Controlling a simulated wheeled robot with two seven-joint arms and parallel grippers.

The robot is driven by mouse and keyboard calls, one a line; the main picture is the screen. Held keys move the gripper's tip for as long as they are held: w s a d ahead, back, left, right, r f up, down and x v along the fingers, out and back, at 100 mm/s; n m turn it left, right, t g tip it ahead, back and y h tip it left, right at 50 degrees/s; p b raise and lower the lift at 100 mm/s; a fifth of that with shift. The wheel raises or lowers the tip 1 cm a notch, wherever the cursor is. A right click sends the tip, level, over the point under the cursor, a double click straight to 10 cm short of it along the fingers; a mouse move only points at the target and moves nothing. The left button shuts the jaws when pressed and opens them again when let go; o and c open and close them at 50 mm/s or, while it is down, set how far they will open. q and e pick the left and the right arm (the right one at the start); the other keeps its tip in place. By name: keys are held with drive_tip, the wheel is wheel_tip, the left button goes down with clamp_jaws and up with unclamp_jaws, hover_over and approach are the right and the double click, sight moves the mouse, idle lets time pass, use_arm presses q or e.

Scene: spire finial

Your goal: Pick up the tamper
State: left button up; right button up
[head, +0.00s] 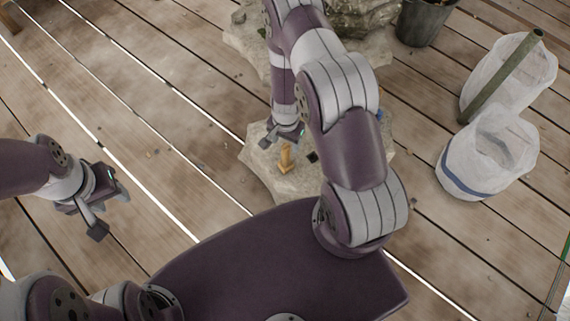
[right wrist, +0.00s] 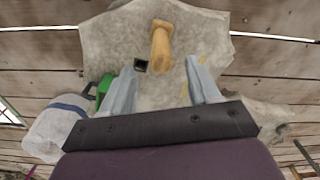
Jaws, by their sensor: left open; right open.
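My left gripper (head: 111,208) is open and empty above the planks at the left, well away from the slab.
A small dark square (right wrist: 140,65) is on the slab beside the tamper. White sacks (head: 486,155) stand at the right, one with a green pole (head: 505,75). A dark bucket (head: 425,20) is at the back. Planks at the left are clear.

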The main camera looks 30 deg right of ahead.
sight(286, 152)
wheel_tip(286, 152, down, 9)
drive_tip(key=b, duration=0.3)
drive_tip(key=shift+w+d+r, duration=0.1)
drive_tip(key=shift+r, duration=0.1)
drive_tip(key=shift+r, duration=0.1)
clamp_jaws()
drive_tip(key=shift+r, duration=0.1)
